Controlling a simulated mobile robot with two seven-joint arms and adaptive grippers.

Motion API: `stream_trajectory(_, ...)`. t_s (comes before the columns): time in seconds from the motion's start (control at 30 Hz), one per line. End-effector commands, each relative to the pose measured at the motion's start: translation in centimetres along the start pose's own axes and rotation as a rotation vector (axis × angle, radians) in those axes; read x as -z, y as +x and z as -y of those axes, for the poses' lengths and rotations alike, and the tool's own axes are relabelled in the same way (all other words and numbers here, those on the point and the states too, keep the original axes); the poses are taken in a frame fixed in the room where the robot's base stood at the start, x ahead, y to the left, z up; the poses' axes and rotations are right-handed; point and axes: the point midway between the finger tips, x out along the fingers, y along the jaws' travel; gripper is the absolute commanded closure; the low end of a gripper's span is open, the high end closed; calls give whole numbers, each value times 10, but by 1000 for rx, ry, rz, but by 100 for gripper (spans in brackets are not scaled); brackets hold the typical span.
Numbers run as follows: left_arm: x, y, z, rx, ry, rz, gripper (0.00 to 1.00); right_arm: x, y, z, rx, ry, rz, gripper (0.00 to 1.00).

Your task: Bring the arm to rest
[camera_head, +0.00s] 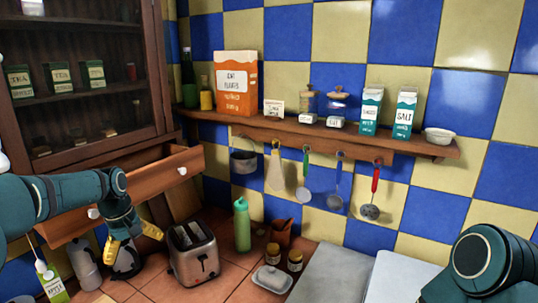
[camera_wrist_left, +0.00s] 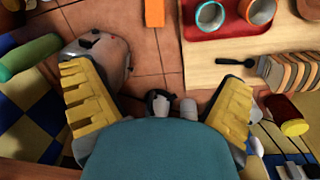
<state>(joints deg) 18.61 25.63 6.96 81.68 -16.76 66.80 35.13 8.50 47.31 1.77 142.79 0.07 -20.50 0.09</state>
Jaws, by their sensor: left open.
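My left arm reaches in from the left in the head view, in front of the open wooden drawer (camera_head: 135,194). My left gripper (camera_head: 130,240) hangs below the drawer with its yellow fingers apart, just left of the silver toaster (camera_head: 193,257). In the left wrist view the gripper (camera_wrist_left: 155,80) is open, with nothing between its fingers. The toaster (camera_wrist_left: 108,52) shows partly behind the left-hand finger there. Part of my right arm shows at the lower right of the head view; its gripper is out of view.
A green bottle (camera_head: 242,226), jars (camera_head: 295,260) and a butter dish (camera_head: 272,279) stand to the right. The wrist view shows a red tray (camera_wrist_left: 205,53) and bread slices (camera_wrist_left: 290,75).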

Motion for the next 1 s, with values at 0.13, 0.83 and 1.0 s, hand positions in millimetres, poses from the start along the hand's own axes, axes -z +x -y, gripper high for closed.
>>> stream_trajectory(0.13,-34,99,-30,-63,137,32,2,-4,17,-8,-3,3,3,53)
stream_trajectory(0.83,-310,399,-2,-252,546,25,2,-16,84,-32,-13,2,12,53)
stream_trajectory(1.0,-328,405,11,-247,572,7,2,-17,87,-33,-13,2,12,53)
